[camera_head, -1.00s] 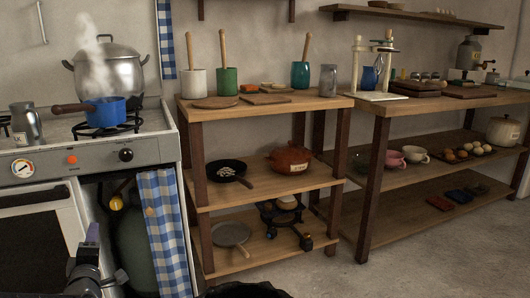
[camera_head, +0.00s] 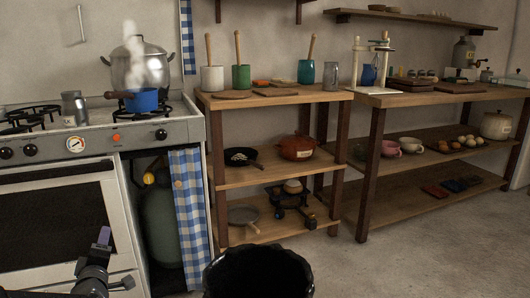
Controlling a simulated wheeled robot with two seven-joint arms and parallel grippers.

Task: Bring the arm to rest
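My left gripper (camera_head: 104,262) is low at the left in the head view, in front of the oven door. One greyish finger points up; the view does not show whether the gripper is open or shut, and nothing can be made out in it. It is apart from the stove top. My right gripper is not in view. A blue saucepan (camera_head: 142,101) sits on a burner of the white stove (camera_head: 50,147), steam rising above it. A large steel pot (camera_head: 140,68) stands behind it.
The floor (camera_head: 400,265) at the right is clear.

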